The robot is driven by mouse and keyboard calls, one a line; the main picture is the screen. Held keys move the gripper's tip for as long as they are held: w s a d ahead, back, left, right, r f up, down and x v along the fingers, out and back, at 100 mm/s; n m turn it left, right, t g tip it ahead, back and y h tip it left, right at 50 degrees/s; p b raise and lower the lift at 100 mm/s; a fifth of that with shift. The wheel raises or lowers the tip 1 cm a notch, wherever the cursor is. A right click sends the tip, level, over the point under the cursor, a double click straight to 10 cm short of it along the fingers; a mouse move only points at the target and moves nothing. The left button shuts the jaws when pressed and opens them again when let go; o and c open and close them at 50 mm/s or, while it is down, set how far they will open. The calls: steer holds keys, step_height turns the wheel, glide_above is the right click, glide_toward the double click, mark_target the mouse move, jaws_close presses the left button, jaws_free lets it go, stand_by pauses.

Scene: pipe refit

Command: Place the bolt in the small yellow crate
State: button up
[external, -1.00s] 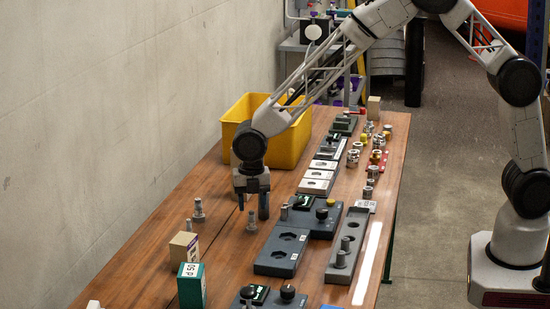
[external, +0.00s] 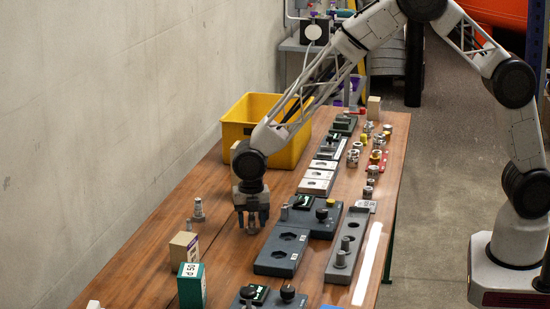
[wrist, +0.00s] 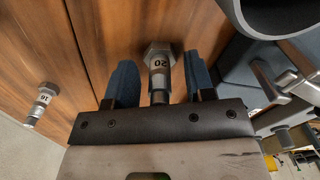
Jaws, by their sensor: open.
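A grey metal bolt (external: 252,230) stands on the wooden table, partly hidden by my fingers. In the wrist view the bolt (wrist: 160,64) has a hexagonal head and a label reading 20. My gripper (external: 252,221) is low over the table, open, with one finger on each side of the bolt. In the wrist view my gripper's dark blue fingertips (wrist: 158,80) flank the bolt, with a visible gap on each side. The yellow crate (external: 292,153) stands farther back on the table, behind my gripper, partly covered by my arm.
A second bolt (external: 198,209) stands to the left, also in the wrist view (wrist: 42,103). Dark fixture plates (external: 280,250) lie just right of my gripper. A beige block (external: 184,250) and a green box (external: 192,287) stand at the front left.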

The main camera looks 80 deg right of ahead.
stand_by(0.4)
jaws_close()
steer(key=shift+r, duration=5.05)
